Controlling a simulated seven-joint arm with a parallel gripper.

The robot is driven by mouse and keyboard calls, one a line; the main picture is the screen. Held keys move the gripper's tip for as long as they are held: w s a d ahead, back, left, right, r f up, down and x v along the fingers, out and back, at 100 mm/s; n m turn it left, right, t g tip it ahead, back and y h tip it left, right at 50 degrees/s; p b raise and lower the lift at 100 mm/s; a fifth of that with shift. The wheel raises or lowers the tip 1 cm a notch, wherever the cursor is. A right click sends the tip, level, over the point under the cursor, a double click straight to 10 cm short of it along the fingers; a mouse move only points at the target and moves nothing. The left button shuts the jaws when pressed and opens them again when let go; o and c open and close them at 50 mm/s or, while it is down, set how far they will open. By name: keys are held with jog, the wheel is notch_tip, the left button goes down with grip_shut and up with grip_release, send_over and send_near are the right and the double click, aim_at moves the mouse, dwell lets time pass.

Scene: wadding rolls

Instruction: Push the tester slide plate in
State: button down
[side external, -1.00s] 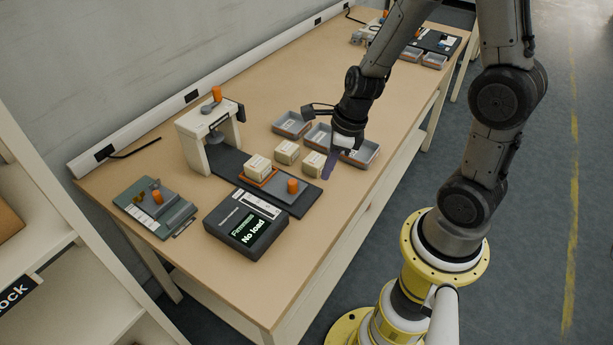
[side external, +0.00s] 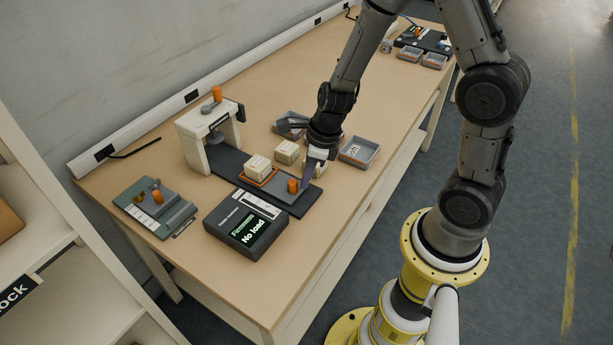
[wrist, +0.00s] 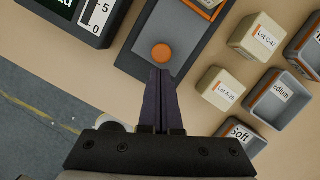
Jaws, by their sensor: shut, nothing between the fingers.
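The tester stands on the bench as a white press frame (side external: 192,142) over a dark base rail (side external: 229,163). Its grey slide plate (side external: 278,183) is out at the near end of the rail, with an orange knob (side external: 292,186) on it. A wadding roll block (side external: 258,168) sits in the orange-edged seat on the plate. My gripper (side external: 306,184) is shut and empty, fingers pointing down just outside the knob. In the wrist view the fingertips (wrist: 160,76) lie right beside the orange knob (wrist: 162,54); I cannot tell whether they touch it.
The firmness display (side external: 246,222) reads "No load" beside the rail. Two labelled blocks, Lot A-25 (wrist: 221,88) and Lot C-47 (wrist: 258,40), stand to the other side. Grey trays, one marked Soft (wrist: 240,137), lie beyond. A green-grey fixture (side external: 154,206) is at left.

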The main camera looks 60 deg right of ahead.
aim_at(255, 156)
dwell(0.3)
jog(key=w, duration=1.5)
